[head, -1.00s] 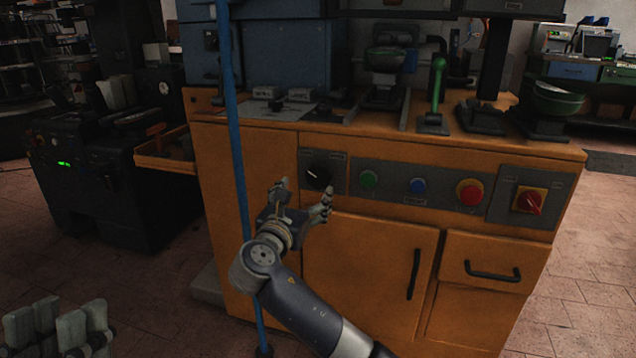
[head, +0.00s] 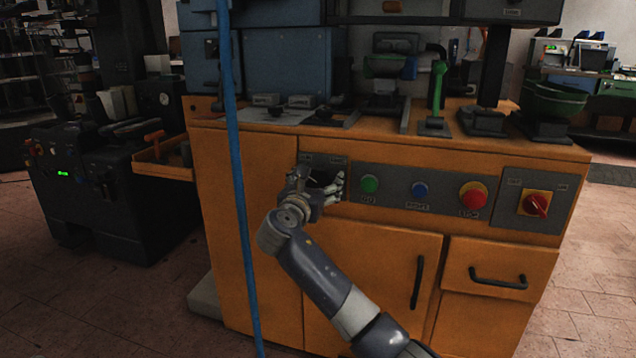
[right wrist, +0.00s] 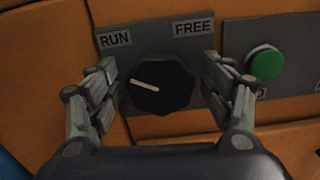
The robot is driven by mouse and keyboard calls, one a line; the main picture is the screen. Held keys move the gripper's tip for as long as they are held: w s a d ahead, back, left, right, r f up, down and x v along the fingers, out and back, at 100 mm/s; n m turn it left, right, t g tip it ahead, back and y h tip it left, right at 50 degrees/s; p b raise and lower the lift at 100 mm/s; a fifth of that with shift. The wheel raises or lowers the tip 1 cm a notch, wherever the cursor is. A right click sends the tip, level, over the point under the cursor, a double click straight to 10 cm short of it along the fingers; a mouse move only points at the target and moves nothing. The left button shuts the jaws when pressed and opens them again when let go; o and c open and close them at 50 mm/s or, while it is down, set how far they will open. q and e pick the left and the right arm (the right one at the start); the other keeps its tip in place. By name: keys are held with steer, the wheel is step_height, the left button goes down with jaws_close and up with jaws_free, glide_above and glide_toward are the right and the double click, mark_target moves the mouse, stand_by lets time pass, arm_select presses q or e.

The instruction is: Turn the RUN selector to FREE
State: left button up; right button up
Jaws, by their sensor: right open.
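The RUN/FREE selector is a black knob (right wrist: 162,88) with a white pointer line, on a grey plate (right wrist: 150,35) on the orange cabinet front. In the right wrist view its pointer aims left and slightly up, on the side of the RUN label (right wrist: 115,38). The FREE label (right wrist: 194,27) is at the upper right. My right gripper (right wrist: 165,85) is open, with one finger on each side of the knob and a visible gap to it on both sides. In the head view my right gripper (head: 318,186) hides most of the knob. My left gripper is not visible.
Right of the selector are a green button (head: 370,184), a blue button (head: 419,189), a red button (head: 473,195) and a red switch on a yellow plate (head: 536,204). A blue upright pole (head: 236,180) stands left of my right arm. Cabinet handles (head: 418,282) stick out below.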

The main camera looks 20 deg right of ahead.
steer(key=c, duration=1.1)
